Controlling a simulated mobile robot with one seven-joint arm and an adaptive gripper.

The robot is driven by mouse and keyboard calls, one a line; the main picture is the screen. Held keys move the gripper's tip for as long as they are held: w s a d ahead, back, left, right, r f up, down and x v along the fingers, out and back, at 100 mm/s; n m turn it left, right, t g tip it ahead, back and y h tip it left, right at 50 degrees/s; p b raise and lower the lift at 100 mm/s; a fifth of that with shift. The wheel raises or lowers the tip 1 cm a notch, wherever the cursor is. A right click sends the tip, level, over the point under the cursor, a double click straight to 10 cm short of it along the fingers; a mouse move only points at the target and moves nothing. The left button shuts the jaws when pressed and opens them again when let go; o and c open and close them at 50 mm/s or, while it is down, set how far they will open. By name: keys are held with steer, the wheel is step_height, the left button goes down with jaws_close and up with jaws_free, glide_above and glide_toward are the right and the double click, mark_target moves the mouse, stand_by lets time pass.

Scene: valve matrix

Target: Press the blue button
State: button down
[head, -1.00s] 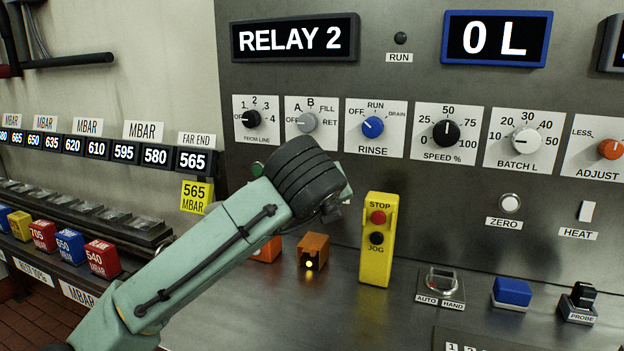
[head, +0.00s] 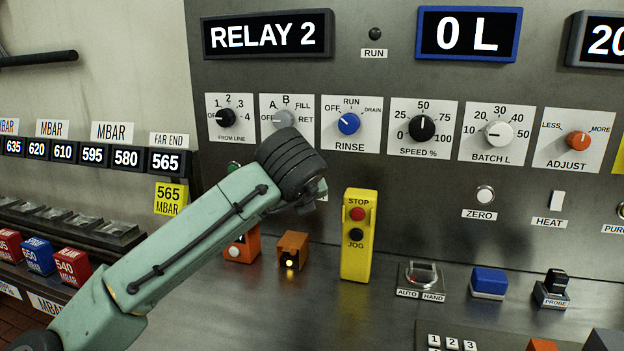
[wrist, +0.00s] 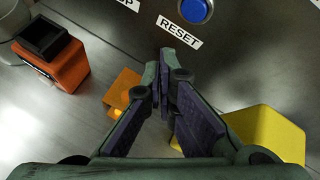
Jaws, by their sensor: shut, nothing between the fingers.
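The round blue button (wrist: 194,9) shows at the top edge of the wrist view, partly cut off, in a pale ring with a RESET label (wrist: 179,31) below it. My gripper (wrist: 168,62) is shut and empty, its fingertips just below that label in the picture and apart from the button. I cannot tell how far the fingertips are from the panel. In the head view my arm covers the panel where the button seems to be, and my fingers are mostly hidden behind the wrist.
A yellow STOP/JOG box (head: 358,236) stands right of my wrist, with a small orange box (head: 293,250) to its left. An orange switch box (wrist: 59,56) is at the left of the wrist view. A blue block (head: 489,283) sits on the counter; the blue RINSE knob (head: 348,123) is above.

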steer(key=shift+w+d+p, duration=0.25)
steer(key=shift+w, duration=0.55)
steer(key=shift+w+d+p, duration=0.2)
steer(key=shift+w+d, duration=0.05)
steer(key=shift+w, duration=0.5)
steer(key=shift+w+d+p, duration=0.25)
steer(key=shift+w, duration=0.55)
steer(key=shift+w+r, duration=0.1)
steer(key=shift+w+d+p, duration=0.15)
steer(key=shift+w+p, duration=0.15)
steer(key=shift+p, duration=0.1)
steer(key=shift+w+d+p, duration=0.1)
steer(key=shift+w+p, duration=0.25)
steer(key=shift+w, duration=0.05)
stand_by(0.4)
steer(key=shift+s+a, duration=0.25)
steer(key=shift+s, duration=0.55)
